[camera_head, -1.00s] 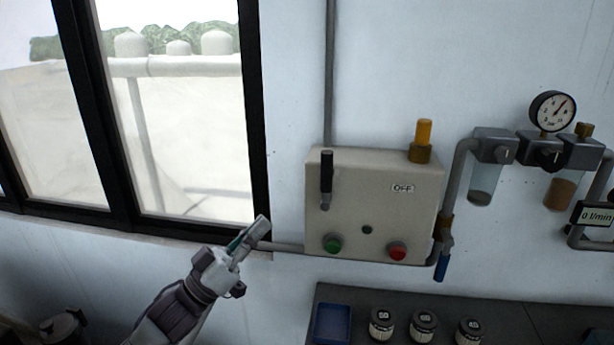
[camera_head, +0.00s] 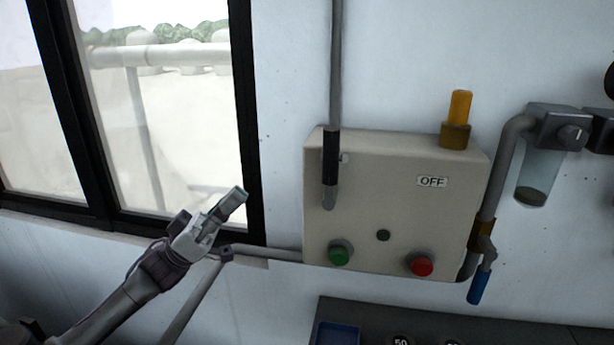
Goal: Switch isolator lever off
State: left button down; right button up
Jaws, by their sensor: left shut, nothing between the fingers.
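The isolator lever (camera_head: 331,160) has a black grip and a grey lower end. It points upright on the left side of a beige control box (camera_head: 400,215) on the wall. An "OFF" label (camera_head: 432,182) is on the box's right side. My left gripper (camera_head: 237,195) is shut and empty, to the left of the box and apart from it, in front of the window frame. It is a little lower than the lever's grip. My right gripper is not in view.
A green button (camera_head: 339,255) and a red button (camera_head: 420,265) are low on the box. An amber beacon (camera_head: 459,110) stands on top. A pipe with a blue-handled valve (camera_head: 479,285) runs along the right side. A dark bench with a blue tray (camera_head: 337,335) is below.

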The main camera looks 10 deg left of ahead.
aim_at(330, 170)
pick_arm(q)
jog(key=w+d+r+p, duration=0.1)
jog(key=d+r+p, duration=0.1)
jog(key=d, duration=0.1)
jog(key=w+d+r+p, duration=0.1)
jog(key=d+r+p, duration=0.1)
jog(key=d, duration=0.2)
jog(key=w+d+r+p, duration=0.1)
jog(key=d+r+p, duration=0.1)
jog(key=d, duration=0.2)
jog(key=shift+w+p, duration=0.15)
jog(key=shift+p, duration=0.2)
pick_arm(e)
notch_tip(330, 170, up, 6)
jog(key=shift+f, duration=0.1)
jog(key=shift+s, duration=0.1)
